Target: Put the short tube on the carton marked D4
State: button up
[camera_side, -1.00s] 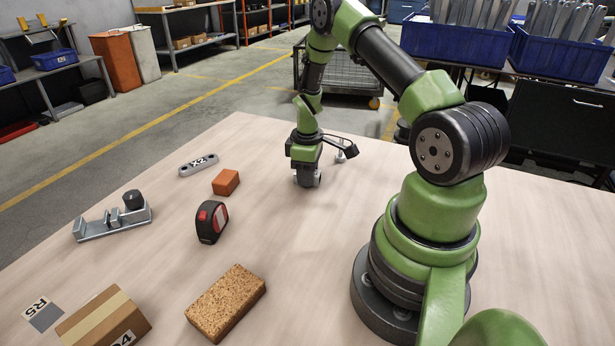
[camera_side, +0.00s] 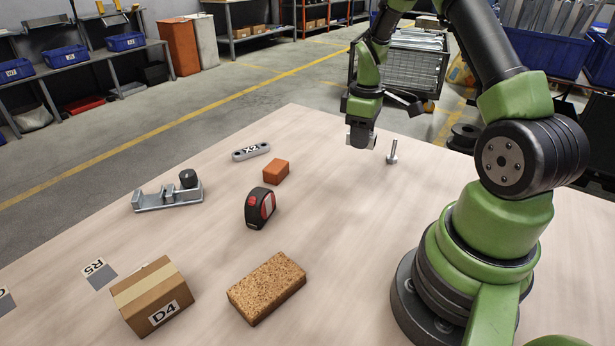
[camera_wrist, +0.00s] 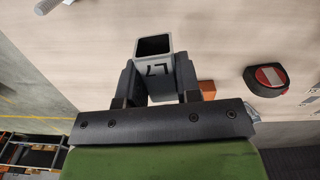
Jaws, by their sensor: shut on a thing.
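The short tube (camera_wrist: 156,60) is a grey square hollow tube marked L7. In the wrist view it sits between the two fingers of my gripper (camera_wrist: 157,82), with its open end facing up the picture. In the side view my gripper (camera_side: 361,133) holds it above the far part of the table, and the tube is mostly hidden there. The carton marked D4 (camera_side: 151,295) is a brown taped box at the near left of the table, well away from my gripper. Its top looks bare.
A cork block (camera_side: 267,287) lies right of the carton. A tape measure (camera_side: 260,208), an orange block (camera_side: 276,171), a link marked X2 (camera_side: 251,152) and a metal fixture (camera_side: 167,195) stand farther back. An upright bolt (camera_side: 392,152) is right of my gripper.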

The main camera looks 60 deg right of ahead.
jog(key=shift+w+r, duration=0.1)
jog(key=shift+r, duration=0.15)
jog(key=w+a+r, duration=0.1)
jog(key=w+a, duration=0.6)
jog(key=a, duration=0.2)
notch_tip(320, 180, up, 5)
jog(key=m, duration=0.2)
send_over(176, 281)
notch_tip(176, 281, down, 10)
jog(key=shift+r, duration=0.1)
